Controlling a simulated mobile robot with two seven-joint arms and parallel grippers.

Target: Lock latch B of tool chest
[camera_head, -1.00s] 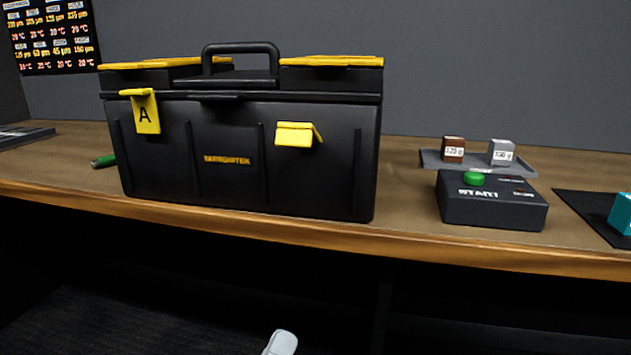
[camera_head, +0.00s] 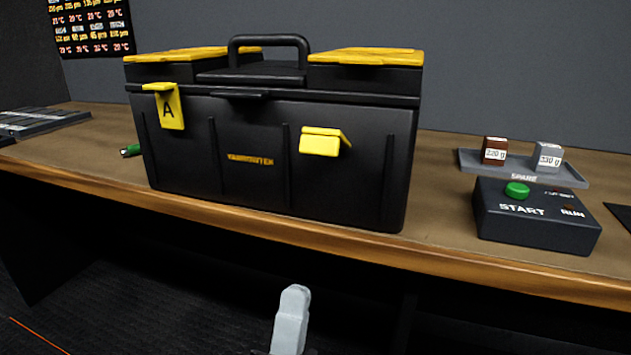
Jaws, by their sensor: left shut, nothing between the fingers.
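The black tool chest (camera_head: 262,160) with yellow lid tops stands upright on the wooden bench. Latch A (camera_head: 169,107), yellow and lettered, hangs down flat at the chest's front left. The other yellow latch (camera_head: 322,142), at the front right, sticks outward and its letter does not show; it is the only other latch in view. My left gripper (camera_head: 293,294) is shut and empty, low in the picture in front of the bench edge, below and apart from the chest. My right gripper is out of view.
A black box with a green START button (camera_head: 517,190) sits right of the chest. Behind it a grey tray (camera_head: 472,160) holds a brown and a grey block. A green object (camera_head: 131,150) lies left of the chest. The bench's front edge (camera_head: 330,242) runs below the chest.

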